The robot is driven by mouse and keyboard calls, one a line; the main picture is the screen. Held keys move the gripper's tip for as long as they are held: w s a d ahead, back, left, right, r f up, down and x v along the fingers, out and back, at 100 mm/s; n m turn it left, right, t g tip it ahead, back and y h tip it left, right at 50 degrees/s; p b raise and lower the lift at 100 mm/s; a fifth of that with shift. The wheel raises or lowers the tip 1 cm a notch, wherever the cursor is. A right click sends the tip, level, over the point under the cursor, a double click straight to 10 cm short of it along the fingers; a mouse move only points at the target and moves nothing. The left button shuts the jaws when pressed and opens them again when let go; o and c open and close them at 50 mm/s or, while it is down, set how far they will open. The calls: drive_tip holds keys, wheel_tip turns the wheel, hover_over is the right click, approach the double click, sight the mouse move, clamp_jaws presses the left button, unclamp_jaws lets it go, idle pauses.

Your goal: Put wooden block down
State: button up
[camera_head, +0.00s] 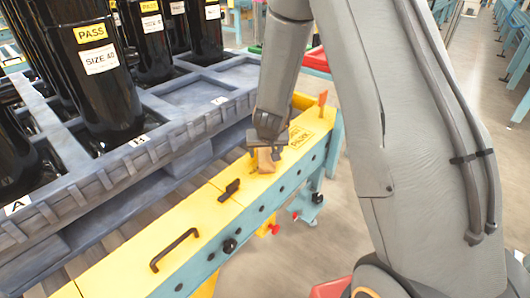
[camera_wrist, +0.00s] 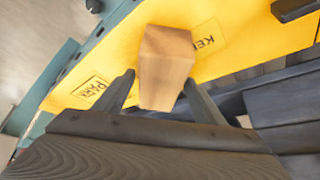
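A light brown wooden block (camera_head: 265,161) is at my gripper (camera_head: 267,147), over the far part of a yellow beam top (camera_head: 225,191). In the wrist view, the block (camera_wrist: 165,66) sits between the two dark fingertips of my gripper (camera_wrist: 160,80). The fingers appear closed on its sides; a thin gap seems to show at the left one. The yellow surface is behind the block, with parts of a black-lettered label on both sides of it. I cannot tell whether the block touches the surface.
A dark handle (camera_head: 175,250) and a small black fitting (camera_head: 229,190) stand on the yellow top nearer me. A grey pallet (camera_head: 150,150) with black cylinders (camera_head: 92,70) runs alongside at left. An orange upright tab (camera_head: 322,103) is at the far end. Open floor lies right.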

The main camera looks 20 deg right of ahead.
drive_tip(key=shift+r, duration=0.1)
drive_tip(key=shift+s+r, duration=0.1)
drive_tip(key=shift+r, duration=0.2)
drive_tip(key=p+v, duration=0.6)
drive_tip(key=v, duration=0.5)
drive_tip(key=shift+s+r, duration=0.15)
drive_tip(key=shift+r, duration=0.1)
drive_tip(key=s+a+r+n+g+y, duration=0.1)
drive_tip(key=s+a+r+g+y, duration=0.1)
drive_tip(key=s+r, duration=0.85)
drive_tip(key=s+d+r+g, duration=0.1)
drive_tip(key=s+d+g, duration=0.1)
drive_tip(key=s, duration=0.7)
drive_tip(key=s+d+r+g, duration=0.2)
drive_tip(key=s, duration=0.6)
drive_tip(key=shift+s+h, duration=0.35)
drive_tip(key=shift+h, duration=0.05)
